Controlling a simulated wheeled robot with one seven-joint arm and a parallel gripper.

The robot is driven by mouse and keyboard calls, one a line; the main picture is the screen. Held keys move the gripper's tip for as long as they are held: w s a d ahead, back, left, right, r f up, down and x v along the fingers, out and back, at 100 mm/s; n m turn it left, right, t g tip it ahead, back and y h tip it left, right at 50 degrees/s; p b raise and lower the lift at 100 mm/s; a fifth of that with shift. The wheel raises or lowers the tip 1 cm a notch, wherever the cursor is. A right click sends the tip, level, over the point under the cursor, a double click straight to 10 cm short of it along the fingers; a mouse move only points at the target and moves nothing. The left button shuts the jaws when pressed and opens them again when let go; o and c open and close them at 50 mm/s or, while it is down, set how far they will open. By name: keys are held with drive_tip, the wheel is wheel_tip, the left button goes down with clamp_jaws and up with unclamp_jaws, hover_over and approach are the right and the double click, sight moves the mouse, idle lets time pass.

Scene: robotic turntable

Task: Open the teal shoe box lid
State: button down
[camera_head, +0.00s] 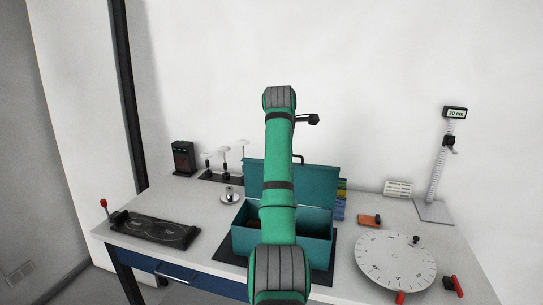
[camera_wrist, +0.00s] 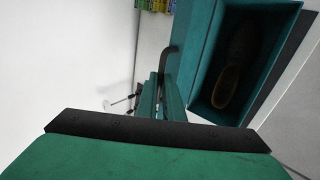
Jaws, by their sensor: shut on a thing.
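The teal shoe box (camera_head: 310,225) stands on the table with its lid (camera_head: 313,188) raised about upright at the back. The box's inside is exposed; in the wrist view the box (camera_wrist: 284,62) holds a dark brown shoe (camera_wrist: 228,85). A black handle (camera_head: 299,158) shows at the lid's top edge, and the handle also shows in the wrist view (camera_wrist: 166,62). My gripper (camera_wrist: 161,88) is shut on the handle. In the head view my arm covers the middle of the box and lid and hides the gripper.
A dark control panel (camera_head: 152,230) lies at the left, with small stands (camera_head: 225,160) behind it. A round white dial (camera_head: 395,262) is at the right, and a height gauge (camera_head: 436,180) stands behind it. An orange block (camera_head: 370,220) lies between the box and dial.

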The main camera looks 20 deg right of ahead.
drive_tip(key=shift+w+d+r, duration=0.2)
drive_tip(key=shift+w+d, duration=0.15)
drive_tip(key=shift+w, duration=0.2)
drive_tip(key=shift+w+a+f, duration=0.1)
drive_tip(key=shift+w+a, duration=0.05)
drive_tip(key=shift+a, duration=0.05)
drive_tip(key=c, duration=1.9)
unclamp_jaws()
drive_tip(key=shift+g, duration=0.3)
drive_tip(key=v, duration=1.1)
drive_tip(key=shift+d, duration=0.2)
